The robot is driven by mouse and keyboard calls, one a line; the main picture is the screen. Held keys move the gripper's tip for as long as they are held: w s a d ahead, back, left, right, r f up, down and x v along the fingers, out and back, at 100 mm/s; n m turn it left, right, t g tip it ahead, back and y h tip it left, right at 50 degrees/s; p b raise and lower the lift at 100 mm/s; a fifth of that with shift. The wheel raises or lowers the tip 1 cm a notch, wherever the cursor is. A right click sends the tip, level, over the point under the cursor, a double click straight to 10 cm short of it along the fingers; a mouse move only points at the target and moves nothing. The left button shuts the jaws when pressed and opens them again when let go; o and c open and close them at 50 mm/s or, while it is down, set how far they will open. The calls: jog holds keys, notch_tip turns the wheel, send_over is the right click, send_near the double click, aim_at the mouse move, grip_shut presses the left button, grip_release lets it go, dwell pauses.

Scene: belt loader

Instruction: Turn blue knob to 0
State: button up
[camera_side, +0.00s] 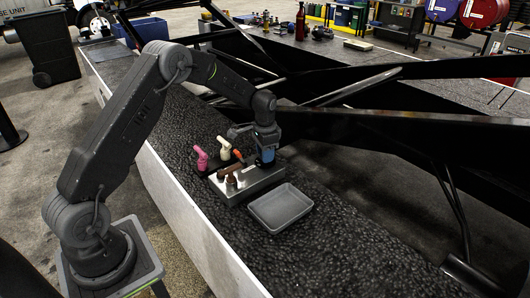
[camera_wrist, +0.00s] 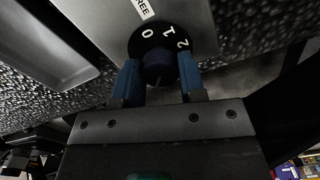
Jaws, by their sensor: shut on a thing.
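The dark blue knob (camera_wrist: 158,66) sits on a round black dial (camera_wrist: 152,36) marked 0, 1 and 2 in the wrist view. My gripper (camera_wrist: 160,80) is shut on the knob, with one blue finger on each side of it. In the side view my gripper (camera_side: 266,154) reaches down to the far right part of a grey metal box (camera_side: 255,185). The knob is hidden there behind the fingers. I cannot tell which number the knob points to.
A pink piece (camera_side: 200,158), a cream piece (camera_side: 223,148) and brown pieces stand at or on the box. A shallow grey tray (camera_side: 281,207) lies in front of it on the dark, rough surface. Black beams (camera_side: 350,127) run close behind my gripper.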

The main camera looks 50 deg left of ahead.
jog(key=n, duration=0.4)
jog(key=shift+n, duration=2.2)
jog(key=o, duration=0.9)
notch_tip(320, 180, up, 14)
jog(key=shift+f, duration=0.1)
